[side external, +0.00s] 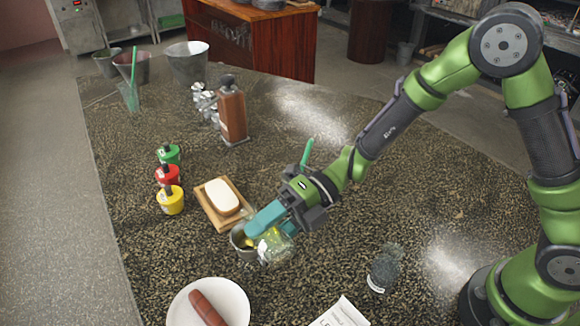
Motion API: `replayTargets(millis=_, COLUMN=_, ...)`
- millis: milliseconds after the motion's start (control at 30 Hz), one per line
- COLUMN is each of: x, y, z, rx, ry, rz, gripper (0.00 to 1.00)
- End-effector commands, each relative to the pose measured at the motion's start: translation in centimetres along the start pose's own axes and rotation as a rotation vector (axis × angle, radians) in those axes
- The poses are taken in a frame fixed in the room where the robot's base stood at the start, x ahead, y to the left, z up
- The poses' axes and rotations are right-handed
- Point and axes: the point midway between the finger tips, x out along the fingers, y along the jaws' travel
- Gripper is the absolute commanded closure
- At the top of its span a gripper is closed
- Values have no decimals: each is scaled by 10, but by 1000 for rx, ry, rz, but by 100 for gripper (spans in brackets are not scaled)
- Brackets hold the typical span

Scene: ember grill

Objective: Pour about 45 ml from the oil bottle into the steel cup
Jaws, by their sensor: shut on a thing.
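The oil bottle (272,247) is a clear glass vessel with yellow liquid inside. It is tilted, with its upper end toward the steel cup (237,240). My gripper (268,222), with teal fingers, is shut on the oil bottle just right of the cup. The steel cup stands on the speckled counter, partly hidden by the bottle and fingers. Whether oil is flowing into the cup, and how much is inside, I cannot tell.
A wooden board (243,195) with a white block (222,196) lies just behind the cup. Green, red (168,177) and yellow (171,201) small pots stand left. A plate (180,314) with a sausage (207,308) is in front; a dark shaker (384,270) stands right.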

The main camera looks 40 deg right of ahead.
Motion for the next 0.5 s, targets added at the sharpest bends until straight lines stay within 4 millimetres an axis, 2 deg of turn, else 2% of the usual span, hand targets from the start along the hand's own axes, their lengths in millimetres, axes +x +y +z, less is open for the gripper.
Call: replayTargets(millis=500, x=-1, y=3, z=1, rx=35, ry=11, rz=2, gripper=80)
